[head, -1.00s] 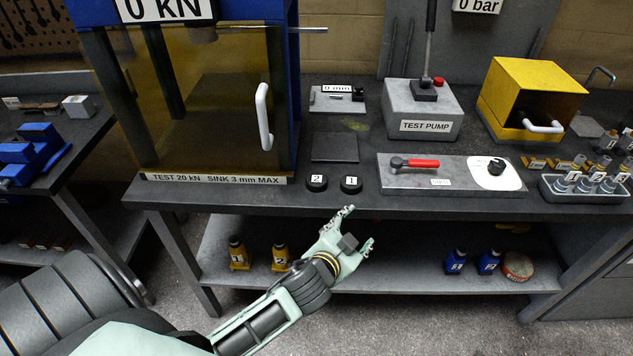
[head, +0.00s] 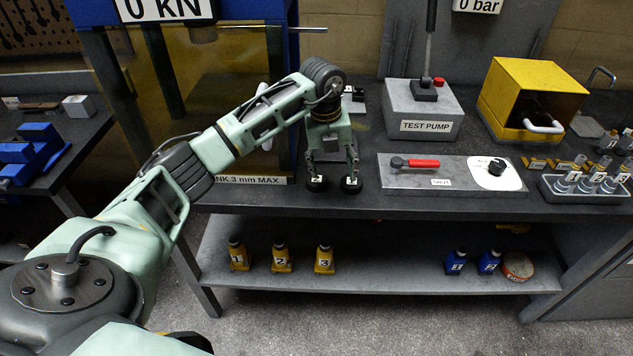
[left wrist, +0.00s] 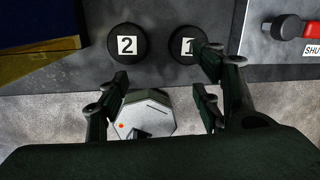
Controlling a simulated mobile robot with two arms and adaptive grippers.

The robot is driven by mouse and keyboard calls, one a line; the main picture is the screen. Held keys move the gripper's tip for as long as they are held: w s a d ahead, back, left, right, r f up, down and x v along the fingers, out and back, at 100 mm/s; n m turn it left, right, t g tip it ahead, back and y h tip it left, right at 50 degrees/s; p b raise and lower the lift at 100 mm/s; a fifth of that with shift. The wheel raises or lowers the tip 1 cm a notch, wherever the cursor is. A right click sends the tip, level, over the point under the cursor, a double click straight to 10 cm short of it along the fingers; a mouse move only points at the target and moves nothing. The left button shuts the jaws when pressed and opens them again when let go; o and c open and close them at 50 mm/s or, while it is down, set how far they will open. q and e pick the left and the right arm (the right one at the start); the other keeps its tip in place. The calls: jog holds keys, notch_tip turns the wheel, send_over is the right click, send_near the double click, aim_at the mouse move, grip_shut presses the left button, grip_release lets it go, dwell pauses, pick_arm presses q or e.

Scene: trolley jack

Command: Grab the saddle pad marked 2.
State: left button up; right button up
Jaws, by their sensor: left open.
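The saddle pad marked 2 (head: 317,184) is a small black round pad near the front edge of the bench. It shows whole in the left wrist view (left wrist: 128,44). A like pad marked 1 (head: 351,185) sits just to its right, also in the left wrist view (left wrist: 187,46). My left gripper (head: 334,176) is open, pointing down over the two pads, with nothing between its fingers. In the left wrist view, one fingertip is just below pad 2 and the other overlaps pad 1's right edge. Contact cannot be told. My right gripper is out of view.
A grey plate with a red-handled valve (head: 412,162) lies right of the pads. The grey test pump (head: 424,108) stands behind it. The blue press frame (head: 290,80) is at left. Yellow bottles (head: 281,258) stand on the lower shelf.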

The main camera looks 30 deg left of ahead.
aim_at(315, 180)
pick_arm(q)
jog(key=shift+n+g+y, duration=0.3)
jog(key=shift+n+y, duration=0.2)
jog(key=shift+y, duration=0.2)
jog(key=a, duration=0.2)
jog(key=s+a+r, duration=0.1)
jog(key=a, duration=0.1)
jog(key=shift+r, duration=0.1)
jog(key=f+p, duration=0.1)
jog(key=f, duration=0.1)
jog(key=f+p, duration=0.1)
jog(key=f, duration=0.1)
jog(key=w+a+f+p, duration=0.1)
jog(key=f, duration=0.1)
jog(key=shift+f, duration=0.1)
jog(key=shift+w+f, duration=0.1)
jog(key=shift+f, duration=0.45)
jog(key=c, duration=1.1)
jog(key=shift+c, duration=0.4)
jog(key=shift+r, duration=0.1)
